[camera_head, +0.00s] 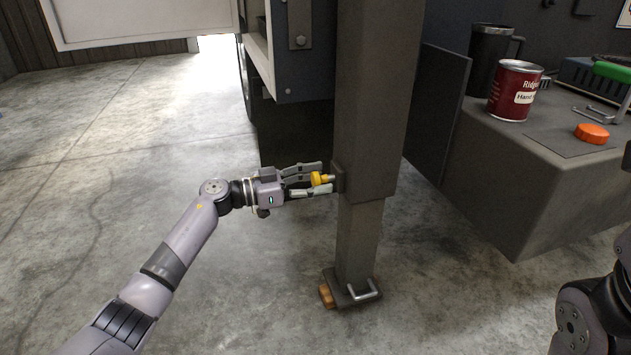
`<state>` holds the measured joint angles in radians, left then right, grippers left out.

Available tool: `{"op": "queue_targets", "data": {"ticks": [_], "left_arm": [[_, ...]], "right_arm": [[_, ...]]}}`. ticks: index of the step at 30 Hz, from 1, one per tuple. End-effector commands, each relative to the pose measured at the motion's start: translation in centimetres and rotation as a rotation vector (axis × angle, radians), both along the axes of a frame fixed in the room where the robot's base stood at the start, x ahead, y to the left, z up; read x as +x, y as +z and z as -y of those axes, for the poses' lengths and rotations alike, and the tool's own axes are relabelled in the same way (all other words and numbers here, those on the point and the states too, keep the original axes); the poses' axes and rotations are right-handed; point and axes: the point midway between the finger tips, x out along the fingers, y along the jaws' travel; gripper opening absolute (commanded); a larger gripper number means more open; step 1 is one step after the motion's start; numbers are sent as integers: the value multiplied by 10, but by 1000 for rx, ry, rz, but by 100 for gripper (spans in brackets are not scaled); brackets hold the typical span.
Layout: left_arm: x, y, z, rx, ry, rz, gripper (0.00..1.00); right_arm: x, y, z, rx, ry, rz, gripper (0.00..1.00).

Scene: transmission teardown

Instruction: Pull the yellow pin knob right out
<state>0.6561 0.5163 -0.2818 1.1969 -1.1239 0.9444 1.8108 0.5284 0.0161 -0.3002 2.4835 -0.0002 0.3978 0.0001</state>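The yellow pin knob (318,179) sits on the side of a dark square post (372,110), with a short metal shank showing between it and a small bracket (338,178) on the post. My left gripper (318,179) reaches in from the left, with one finger above the knob and one below it. The knob lies between the fingers near their tips. I cannot tell whether the fingers touch it. My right gripper is not in view; only part of my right arm shows at the lower right edge.
The post's narrower lower leg ends in a foot plate (351,293) with a metal handle and an orange-brown block (326,296). At right, a grey bench (478,165) holds a red can (515,90), a dark mug (488,58) and an orange object (592,133). Open concrete floor lies left.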

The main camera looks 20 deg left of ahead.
Motion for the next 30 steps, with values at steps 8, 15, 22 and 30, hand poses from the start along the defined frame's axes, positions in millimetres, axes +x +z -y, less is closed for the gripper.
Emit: {"op": "queue_targets", "data": {"ticks": [8,15,22,30], "left_arm": [[0,0,0,0,0,0,31],[0,0,0,0,0,0,15],[0,0,-1,0,1,0,0],[0,0,-1,0,1,0,0]], "right_arm": [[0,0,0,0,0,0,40],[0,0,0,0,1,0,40],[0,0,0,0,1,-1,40],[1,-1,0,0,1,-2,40]]}}
